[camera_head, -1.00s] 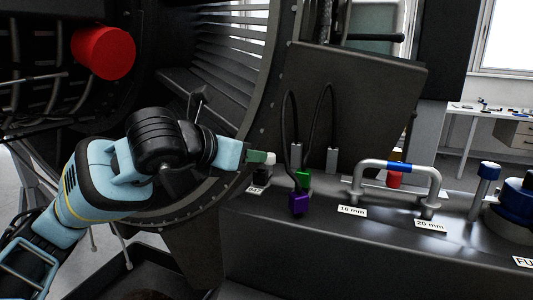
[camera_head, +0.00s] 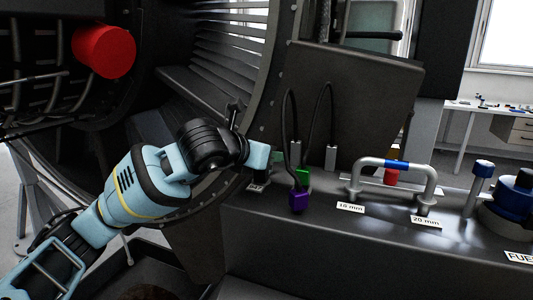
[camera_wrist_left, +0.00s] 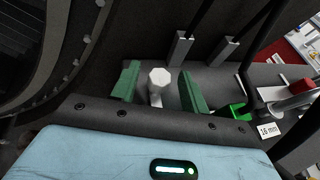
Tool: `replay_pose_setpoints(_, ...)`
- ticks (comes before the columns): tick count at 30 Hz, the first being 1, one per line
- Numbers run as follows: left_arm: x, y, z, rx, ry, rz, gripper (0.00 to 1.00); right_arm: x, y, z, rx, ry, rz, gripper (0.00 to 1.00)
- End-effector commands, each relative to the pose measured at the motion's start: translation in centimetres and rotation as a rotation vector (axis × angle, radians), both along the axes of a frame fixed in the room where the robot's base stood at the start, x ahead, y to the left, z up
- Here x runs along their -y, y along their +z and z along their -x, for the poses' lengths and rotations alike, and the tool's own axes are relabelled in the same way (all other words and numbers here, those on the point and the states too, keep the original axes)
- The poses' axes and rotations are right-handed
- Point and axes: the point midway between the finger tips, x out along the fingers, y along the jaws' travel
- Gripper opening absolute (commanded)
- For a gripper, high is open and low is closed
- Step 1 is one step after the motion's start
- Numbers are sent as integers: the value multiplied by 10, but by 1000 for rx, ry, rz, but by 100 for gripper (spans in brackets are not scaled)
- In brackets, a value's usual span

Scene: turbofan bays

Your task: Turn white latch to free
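The white latch (camera_wrist_left: 159,77) shows in the left wrist view as a pale faceted knob on a short stem. My left gripper (camera_wrist_left: 160,90) is open, with one green finger on each side of the latch and a visible gap on both sides. In the head view my left gripper (camera_head: 268,157) is at the left end of the dark bench, beside the engine ring, and its wrist hides the latch. My right gripper is in neither view.
Right of the latch stand a green connector (camera_head: 303,178) and a purple connector (camera_head: 298,200) with black cables. Further right are a grey pipe with a blue band (camera_head: 397,164) and a blue-topped post (camera_head: 483,168). A dark panel (camera_head: 357,100) rises behind.

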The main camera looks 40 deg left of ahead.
Motion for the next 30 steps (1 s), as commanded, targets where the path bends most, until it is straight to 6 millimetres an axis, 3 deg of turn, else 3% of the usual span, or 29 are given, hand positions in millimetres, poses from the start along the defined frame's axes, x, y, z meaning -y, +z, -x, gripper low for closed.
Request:
replay_pose_setpoints(1, 0, 0, 0, 0, 0, 0, 40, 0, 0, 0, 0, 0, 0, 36)
replay_pose_setpoints(10, 0, 0, 0, 0, 0, 0, 0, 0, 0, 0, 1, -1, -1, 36)
replay_pose_setpoints(20, -2, -1, 0, -2, -44, 1, 0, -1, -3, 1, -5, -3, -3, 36)
replay_pose_setpoints(30, -5, -2, -1, -3, -273, 5, 0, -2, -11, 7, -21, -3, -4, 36)
